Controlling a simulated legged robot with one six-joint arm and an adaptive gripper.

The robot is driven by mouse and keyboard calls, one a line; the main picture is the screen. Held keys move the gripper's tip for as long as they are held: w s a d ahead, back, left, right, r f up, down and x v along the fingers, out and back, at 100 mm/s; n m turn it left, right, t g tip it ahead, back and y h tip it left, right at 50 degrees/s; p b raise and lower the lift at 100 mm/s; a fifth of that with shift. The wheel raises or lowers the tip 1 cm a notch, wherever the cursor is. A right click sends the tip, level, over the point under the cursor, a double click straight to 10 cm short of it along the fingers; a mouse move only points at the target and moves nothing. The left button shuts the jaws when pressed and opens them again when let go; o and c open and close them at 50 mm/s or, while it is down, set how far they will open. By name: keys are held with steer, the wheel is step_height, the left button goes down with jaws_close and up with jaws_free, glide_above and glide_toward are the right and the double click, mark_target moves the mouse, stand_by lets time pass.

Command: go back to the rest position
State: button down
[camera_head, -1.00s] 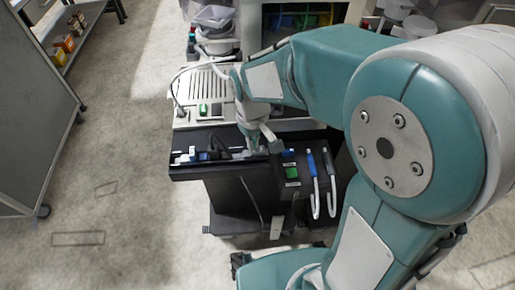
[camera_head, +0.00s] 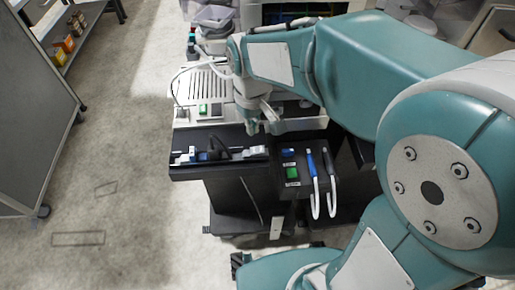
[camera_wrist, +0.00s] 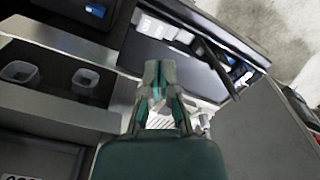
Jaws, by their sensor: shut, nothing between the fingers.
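My gripper (camera_head: 264,131) is grey and teal, shut and empty. In the head view it hangs pointing down over the back of the black dispenser unit (camera_head: 235,190), just right of the long black tray (camera_head: 192,172). In the wrist view its fingertips (camera_wrist: 160,68) are together with nothing between them. My teal arm reaches across the right side of the head view and hides what lies behind it.
A green button (camera_head: 292,172) and a blue-handled tool (camera_head: 312,165) with a white loop sit right of the tray. A pale ribbed unit (camera_head: 205,90) stands behind. A grey panel (camera_head: 35,120) stands at left; the floor between is clear.

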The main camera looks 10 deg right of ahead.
stand_by(0.4)
steer(key=s+d+r+m+t, duration=0.5)
steer(key=s+d+r, duration=0.2)
steer(key=s+d, duration=0.3)
steer(key=s, duration=0.2)
steer(key=shift+s+d+r+m+t, duration=0.2)
steer(key=shift+s+d+m+t, duration=0.1)
steer(key=shift+s+d, duration=0.1)
